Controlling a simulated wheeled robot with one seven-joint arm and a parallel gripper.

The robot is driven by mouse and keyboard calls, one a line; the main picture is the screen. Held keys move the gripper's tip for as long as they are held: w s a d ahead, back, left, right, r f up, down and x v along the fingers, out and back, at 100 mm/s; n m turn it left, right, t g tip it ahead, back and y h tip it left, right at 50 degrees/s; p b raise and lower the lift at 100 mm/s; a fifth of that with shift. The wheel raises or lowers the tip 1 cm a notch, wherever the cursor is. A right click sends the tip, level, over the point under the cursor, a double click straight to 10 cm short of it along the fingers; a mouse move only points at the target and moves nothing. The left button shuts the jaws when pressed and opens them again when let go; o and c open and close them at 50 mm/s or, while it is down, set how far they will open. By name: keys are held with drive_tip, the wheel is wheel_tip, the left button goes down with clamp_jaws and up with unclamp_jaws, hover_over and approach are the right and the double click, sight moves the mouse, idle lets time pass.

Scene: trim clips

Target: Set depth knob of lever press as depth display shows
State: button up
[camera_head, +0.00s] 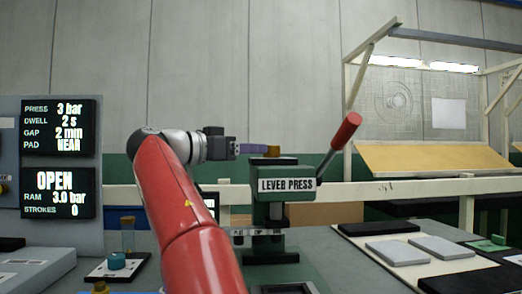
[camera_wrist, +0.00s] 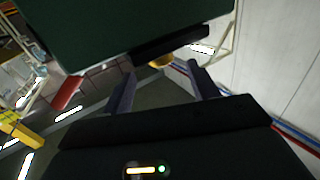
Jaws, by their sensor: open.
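The lever press (camera_head: 285,186) is a green machine with a name plate and a red-gripped lever (camera_head: 345,132) raised to the upper right. A small yellow-orange knob (camera_head: 273,150) shows above its black top; I take it for the depth knob. The wrist view shows a yellow knob (camera_wrist: 160,60) beside a black plate. My gripper (camera_head: 262,149) is level at the press top; in the wrist view its open fingers (camera_wrist: 160,68) lie either side of the knob, with gaps visible. Contact is unclear. The display (camera_head: 58,127) reads press 3 bar, dwell 2 s, gap 2 (apparently mm), pad NEAR.
A lower display (camera_head: 57,193) reads OPEN, ram 3.0 bar, strokes 0. My red arm hides part of the bench.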

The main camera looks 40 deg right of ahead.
sight(271, 151)
drive_tip(key=d, duration=0.5)
drive_tip(key=shift+s+d, duration=0.1)
drive_tip(key=shift+d, duration=0.05)
drive_tip(key=c, duration=1)
